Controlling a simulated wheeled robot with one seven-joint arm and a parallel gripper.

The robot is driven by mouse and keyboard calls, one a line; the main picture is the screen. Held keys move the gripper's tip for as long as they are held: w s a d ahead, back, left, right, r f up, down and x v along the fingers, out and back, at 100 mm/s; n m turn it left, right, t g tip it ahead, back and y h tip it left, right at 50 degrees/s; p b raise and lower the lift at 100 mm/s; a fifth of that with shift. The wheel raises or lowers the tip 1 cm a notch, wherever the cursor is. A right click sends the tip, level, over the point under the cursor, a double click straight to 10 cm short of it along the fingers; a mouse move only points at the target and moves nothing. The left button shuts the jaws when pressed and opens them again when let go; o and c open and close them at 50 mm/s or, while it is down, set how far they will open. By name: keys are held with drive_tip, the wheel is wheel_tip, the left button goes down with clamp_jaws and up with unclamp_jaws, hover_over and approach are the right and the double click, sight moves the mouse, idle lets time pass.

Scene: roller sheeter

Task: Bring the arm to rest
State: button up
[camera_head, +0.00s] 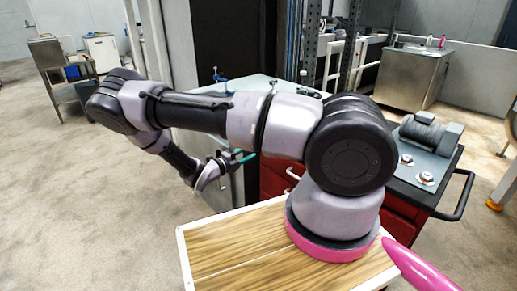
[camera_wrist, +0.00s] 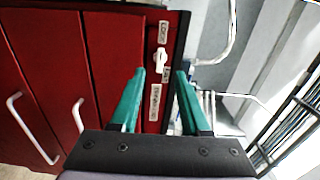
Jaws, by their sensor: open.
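My arm (camera_head: 190,112) stretches to the left from its shoulder and bends down at the elbow. My gripper (camera_head: 246,157) hangs low in front of the red cabinet (camera_head: 272,182) in the head view. In the wrist view its teal fingers (camera_wrist: 160,72) are spread apart with nothing between them. Beyond the fingertips is a red cabinet front with a white latch (camera_wrist: 160,60) and small white labels around it. I cannot tell whether the fingers touch the latch; they appear apart from it.
A grey motor-like machine (camera_head: 431,134) sits on the red cabinet's top at right. White handles (camera_wrist: 78,115) stick out from the red fronts. A dark rack post (camera_head: 309,45) stands behind.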

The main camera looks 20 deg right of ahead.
drive_tip(key=shift+s+a, duration=0.25)
drive_tip(key=shift+a, duration=0.45)
drive_tip(key=s+a+r+n+y, duration=0.1)
drive_tip(key=s+r+n+y, duration=0.5)
drive_tip(key=r, duration=0.9)
drive_tip(key=s+a+r+n+y, duration=0.1)
drive_tip(key=s+r+n+y, duration=0.5)
drive_tip(key=s+r+n, duration=0.4)
drive_tip(key=s+a+r+n+t+y, duration=0.1)
drive_tip(key=s+r+n+y, duration=0.6)
drive_tip(key=r, duration=1.3)
drive_tip(key=s+a+n, duration=0.1)
drive_tip(key=n, duration=0.3)
drive_tip(key=shift+r+n, duration=0.25)
drive_tip(key=shift+n, duration=0.15)
